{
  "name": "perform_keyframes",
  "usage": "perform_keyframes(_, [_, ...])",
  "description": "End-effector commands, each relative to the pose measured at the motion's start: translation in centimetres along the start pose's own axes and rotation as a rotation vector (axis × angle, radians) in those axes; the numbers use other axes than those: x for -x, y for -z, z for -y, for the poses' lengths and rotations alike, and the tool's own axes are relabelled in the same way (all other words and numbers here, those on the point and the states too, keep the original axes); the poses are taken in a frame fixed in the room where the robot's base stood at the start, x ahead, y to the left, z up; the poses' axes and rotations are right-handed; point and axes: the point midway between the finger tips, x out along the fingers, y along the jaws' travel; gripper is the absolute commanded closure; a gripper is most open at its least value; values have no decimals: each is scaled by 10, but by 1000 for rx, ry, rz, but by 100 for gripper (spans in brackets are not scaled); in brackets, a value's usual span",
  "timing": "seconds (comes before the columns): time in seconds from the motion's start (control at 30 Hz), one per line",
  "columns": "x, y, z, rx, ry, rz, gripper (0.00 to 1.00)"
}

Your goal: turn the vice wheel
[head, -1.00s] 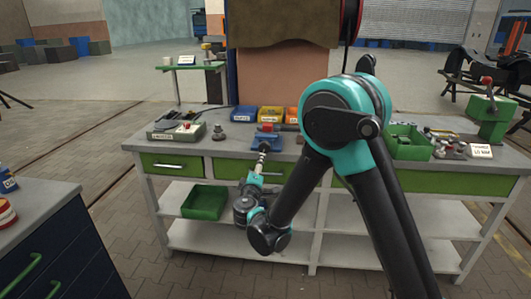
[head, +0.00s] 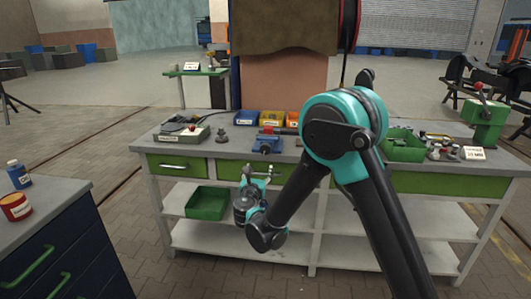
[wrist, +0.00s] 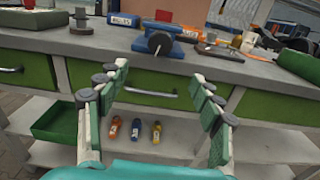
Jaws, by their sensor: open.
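The blue vice (head: 267,142) stands at the front edge of the grey workbench (head: 232,146). In the wrist view the vice (wrist: 149,44) faces me, and its dark round wheel (wrist: 161,43) is on the near side. My gripper (head: 258,172) is in front of the bench, below and short of the vice. In the wrist view my gripper (wrist: 158,76) is open and empty, its two fingers wide apart in front of the green drawer. The wheel shows above and between the fingertips, clear of them.
Green drawers (wrist: 145,84) sit under the bench top. A green bin (head: 207,203) and several small bottles (wrist: 136,130) are on the lower shelf. Blue and yellow bins (head: 247,117) stand behind the vice. A dark cabinet (head: 75,250) is at left, with brick floor between.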

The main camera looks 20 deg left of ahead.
Motion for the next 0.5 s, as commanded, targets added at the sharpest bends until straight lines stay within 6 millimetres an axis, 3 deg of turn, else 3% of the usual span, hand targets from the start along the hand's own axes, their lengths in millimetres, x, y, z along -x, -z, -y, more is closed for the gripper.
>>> perform_keyframes(0.17, [-20,0,2,2,4,0,34])
perform_keyframes(0.5, [-87,0,1,1,3,0,34])
